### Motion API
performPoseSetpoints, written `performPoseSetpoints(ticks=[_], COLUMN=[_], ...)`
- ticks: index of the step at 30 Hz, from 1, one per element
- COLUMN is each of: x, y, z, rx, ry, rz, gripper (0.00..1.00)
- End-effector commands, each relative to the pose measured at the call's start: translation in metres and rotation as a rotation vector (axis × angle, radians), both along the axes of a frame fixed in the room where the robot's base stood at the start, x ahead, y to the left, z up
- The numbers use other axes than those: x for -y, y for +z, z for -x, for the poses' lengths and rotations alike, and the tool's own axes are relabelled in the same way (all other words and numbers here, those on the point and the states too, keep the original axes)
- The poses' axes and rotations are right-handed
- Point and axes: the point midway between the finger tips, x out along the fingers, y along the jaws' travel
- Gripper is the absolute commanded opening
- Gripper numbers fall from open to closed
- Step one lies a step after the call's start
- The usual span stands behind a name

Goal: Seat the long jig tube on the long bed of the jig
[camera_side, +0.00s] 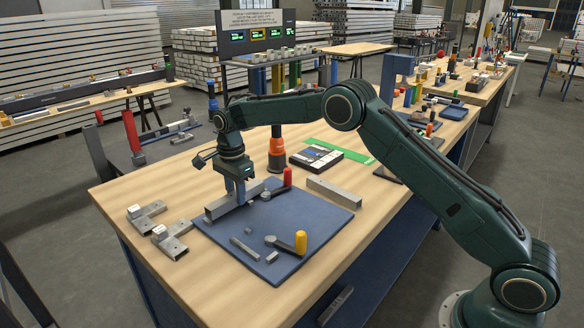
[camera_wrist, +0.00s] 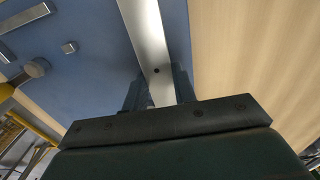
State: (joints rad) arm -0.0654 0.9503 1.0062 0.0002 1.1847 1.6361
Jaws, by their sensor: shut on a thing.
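My gripper (camera_side: 241,190) points down and is shut on a long grey square tube (camera_side: 222,207) near its middle. In the wrist view the tube (camera_wrist: 147,35) runs away between the two fingers (camera_wrist: 158,92), with a small dark hole in its face. The tube is level, along the back-left edge of the blue jig plate (camera_side: 318,222). I cannot tell whether it touches the plate or hangs just above it. The jig carries a red-handled clamp (camera_side: 287,178), a yellow-handled clamp (camera_side: 300,241) and short grey blocks (camera_side: 244,248). The long bed under the tube is not clearly visible.
Another grey tube (camera_side: 335,193) lies on the wooden bench behind the jig. Two metal brackets (camera_side: 146,213) (camera_side: 172,241) lie to its left. A black-and-orange post (camera_side: 277,155) and a dark box (camera_side: 316,157) stand behind. Bare wood lies at the front left.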

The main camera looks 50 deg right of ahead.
Motion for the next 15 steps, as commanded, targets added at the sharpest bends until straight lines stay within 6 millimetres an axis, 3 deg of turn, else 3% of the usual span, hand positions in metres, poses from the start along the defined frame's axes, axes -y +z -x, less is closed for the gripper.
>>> performPoseSetpoints(ticks=[15], x=[0.0000], y=[-0.0055], z=[0.0001], rx=[0.000], ry=[0.000], rz=[0.000], gripper=[0.02])
